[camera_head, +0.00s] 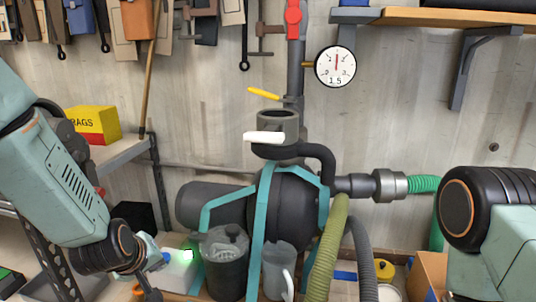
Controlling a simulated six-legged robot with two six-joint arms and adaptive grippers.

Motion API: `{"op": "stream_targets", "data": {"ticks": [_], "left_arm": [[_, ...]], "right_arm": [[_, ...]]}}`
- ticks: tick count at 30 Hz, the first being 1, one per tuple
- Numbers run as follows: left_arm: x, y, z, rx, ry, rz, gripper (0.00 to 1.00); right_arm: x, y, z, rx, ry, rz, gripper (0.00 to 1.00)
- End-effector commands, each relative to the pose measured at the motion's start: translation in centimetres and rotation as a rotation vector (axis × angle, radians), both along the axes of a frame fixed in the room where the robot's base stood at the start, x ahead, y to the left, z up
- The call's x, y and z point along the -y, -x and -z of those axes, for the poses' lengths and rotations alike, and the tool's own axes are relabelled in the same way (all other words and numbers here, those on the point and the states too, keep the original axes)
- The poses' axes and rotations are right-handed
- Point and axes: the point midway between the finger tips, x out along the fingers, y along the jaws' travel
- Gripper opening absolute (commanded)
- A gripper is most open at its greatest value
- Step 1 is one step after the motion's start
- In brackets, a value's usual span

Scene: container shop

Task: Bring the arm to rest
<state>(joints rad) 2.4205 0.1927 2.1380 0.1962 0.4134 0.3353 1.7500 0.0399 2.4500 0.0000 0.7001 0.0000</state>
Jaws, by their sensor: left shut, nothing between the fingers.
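A dark pump (290,195) with teal straps stands in the middle. A lidded container (224,265) and a clear jug (278,270) stand before it. Hoses (327,250) hang to their right. A yellow-red box (92,123) sits on the left shelf. A gauge (335,67) is above.

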Motion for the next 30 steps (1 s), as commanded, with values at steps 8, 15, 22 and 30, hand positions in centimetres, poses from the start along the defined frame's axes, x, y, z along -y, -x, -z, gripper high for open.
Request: {"op": "stream_targets", "data": {"ticks": [8,15,22,30], "left_arm": [[1.8,12.9,12.9,-0.302,-0.135,0.250,0.00],[3.2,24.4,18.7,-0.510,-0.181,0.469,0.00],[4.1,33.0,20.7,-0.648,-0.178,0.631,0.00],[4.2,34.3,24.2,-0.666,-0.177,0.661,0.00]], "right_arm": [[0.0,0.0,0.0,0.000,0.000,0.000,0.00],[0.0,0.0,0.0,0.000,0.000,0.000,0.00],[0.0,0.0,0.0,0.000,0.000,0.000,0.00],[0.0,0.0,3.4,0.000,0.000,0.000,0.00]]}}
